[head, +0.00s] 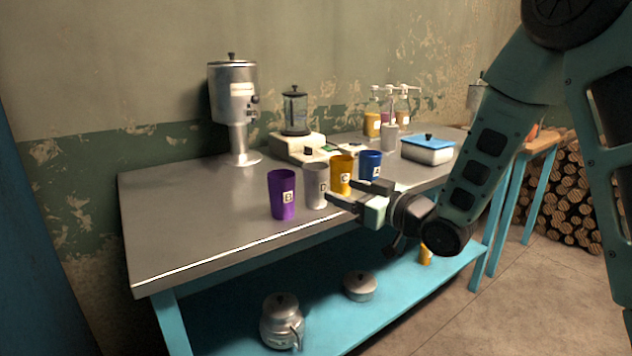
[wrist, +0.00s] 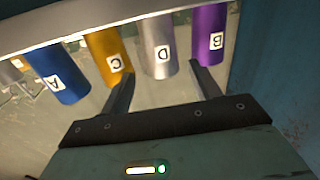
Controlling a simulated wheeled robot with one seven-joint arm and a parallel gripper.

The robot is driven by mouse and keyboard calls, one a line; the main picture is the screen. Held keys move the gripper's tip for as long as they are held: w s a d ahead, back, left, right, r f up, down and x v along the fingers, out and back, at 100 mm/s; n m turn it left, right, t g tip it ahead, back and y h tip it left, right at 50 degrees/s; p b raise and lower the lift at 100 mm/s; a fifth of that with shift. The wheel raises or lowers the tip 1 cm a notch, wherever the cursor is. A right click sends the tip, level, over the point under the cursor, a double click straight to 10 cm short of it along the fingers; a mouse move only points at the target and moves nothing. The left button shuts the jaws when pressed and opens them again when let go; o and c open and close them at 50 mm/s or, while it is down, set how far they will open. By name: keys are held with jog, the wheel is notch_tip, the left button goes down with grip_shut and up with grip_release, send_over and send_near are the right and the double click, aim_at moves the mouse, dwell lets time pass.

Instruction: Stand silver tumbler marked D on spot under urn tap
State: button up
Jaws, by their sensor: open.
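The silver tumbler marked D (head: 315,187) stands upright on the metal table, between a purple tumbler marked B (head: 282,196) and a yellow one marked C (head: 342,176). It also shows in the wrist view (wrist: 158,50), ahead of my gripper, slightly left of the right finger. My gripper (head: 352,194) is open and empty at the table's front edge, close to the tumblers. The marked spot is not distinguishable.
A blue tumbler marked A (head: 370,165) stands right of C. A blender (head: 296,120), pump bottles (head: 388,118) and a blue-lidded box (head: 428,148) stand farther back. The table's left part is clear. A kettle (head: 282,322) and pot (head: 360,286) sit on the lower shelf.

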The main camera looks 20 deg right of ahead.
aim_at(311, 177)
jog(key=x, duration=1.1)
jog(key=shift+r, duration=0.1)
jog(key=c, duration=0.8)
jog(key=shift+c, duration=0.2)
